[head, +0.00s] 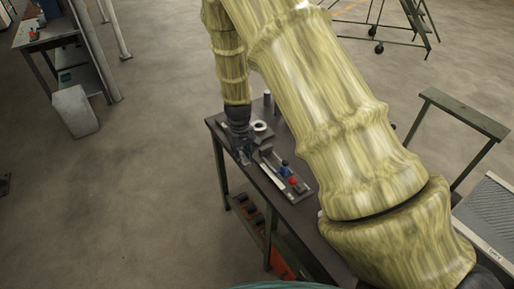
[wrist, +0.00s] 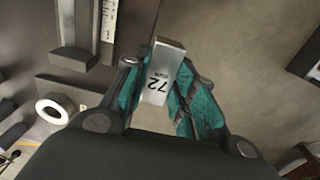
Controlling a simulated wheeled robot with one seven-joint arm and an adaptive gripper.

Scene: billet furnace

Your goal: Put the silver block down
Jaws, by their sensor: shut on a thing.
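The silver block (wrist: 163,75) is a bright metal bar with dark "72" lettering on its face. My gripper (wrist: 156,68) has teal-lined fingers and is shut on the block, one finger on each side, in the wrist view. In the head view my gripper (head: 244,154) points down at the left edge of the dark workbench (head: 224,133); the block is too small to make out there. Behind the block, the wrist view shows the dark bench top to the left and bare floor to the right. I cannot tell whether the block touches the bench.
A fixture with a pale scale strip (head: 272,177) and red (head: 293,181) and blue parts lies right of my gripper.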

